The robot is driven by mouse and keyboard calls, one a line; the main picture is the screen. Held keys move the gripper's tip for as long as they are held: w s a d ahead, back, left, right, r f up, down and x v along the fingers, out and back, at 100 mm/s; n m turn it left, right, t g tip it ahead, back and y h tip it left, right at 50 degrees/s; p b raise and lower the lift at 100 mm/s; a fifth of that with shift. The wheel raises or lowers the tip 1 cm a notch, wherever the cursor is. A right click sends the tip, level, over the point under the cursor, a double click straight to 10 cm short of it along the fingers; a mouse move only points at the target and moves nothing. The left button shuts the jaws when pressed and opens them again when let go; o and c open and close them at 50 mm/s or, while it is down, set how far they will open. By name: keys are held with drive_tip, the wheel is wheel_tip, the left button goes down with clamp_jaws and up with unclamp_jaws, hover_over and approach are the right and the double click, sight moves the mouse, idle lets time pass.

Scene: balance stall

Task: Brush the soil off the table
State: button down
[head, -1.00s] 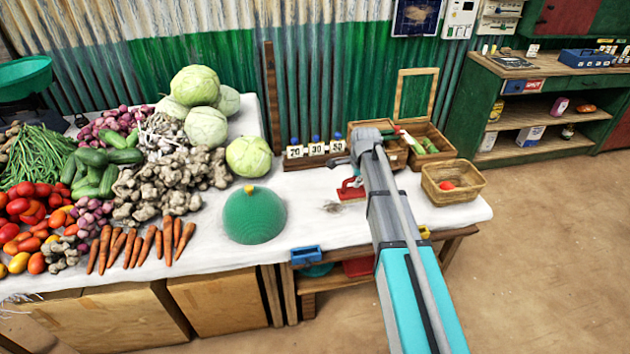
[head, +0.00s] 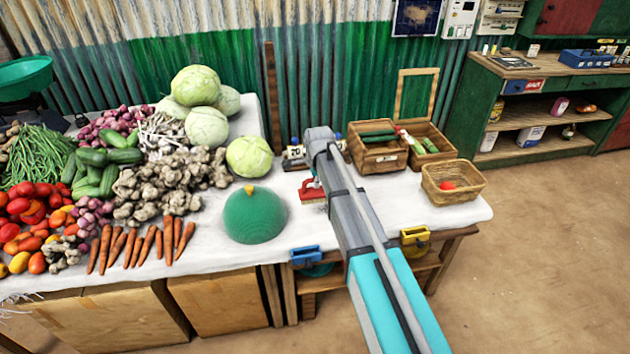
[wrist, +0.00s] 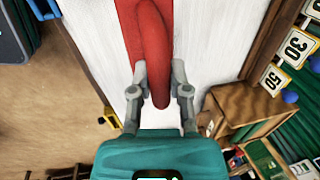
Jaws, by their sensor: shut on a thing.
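My gripper (wrist: 159,82) is shut on the red handle of a brush (wrist: 150,45) in the wrist view. In the head view the brush (head: 312,190) shows its red body and pale bristles low at the white-covered table (head: 410,205), just left of my arm. I cannot tell if the bristles touch the cloth. My arm hides most of my gripper there. No soil can be made out now; my arm covers part of the tabletop.
A green dome (head: 255,218) stands left of the brush, with a cabbage (head: 250,157) behind it. Wooden crates (head: 377,155) and a basket with a red item (head: 453,192) stand to the right. Blue (head: 306,256) and yellow (head: 416,240) bins hang at the front edge.

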sight(316, 191)
drive_tip(key=shift+f, duration=0.15)
drive_tip(key=shift+f+b, duration=2.9)
drive_tip(key=shift+b, duration=0.15)
drive_tip(key=shift+f+b, duration=1.05)
drive_tip(key=shift+b, duration=0.05)
drive_tip(key=shift+w+d+r, duration=0.1)
drive_tip(key=shift+w+d, duration=0.2)
drive_tip(key=shift+d, duration=0.65)
drive_tip(key=shift+w+d, duration=0.25)
drive_tip(key=shift+d, duration=0.65)
drive_tip(key=shift+w+d, duration=0.25)
drive_tip(key=shift+d, duration=0.7)
drive_tip(key=shift+w+d, duration=0.2)
drive_tip(key=shift+d, duration=0.7)
drive_tip(key=shift+d, duration=0.15)
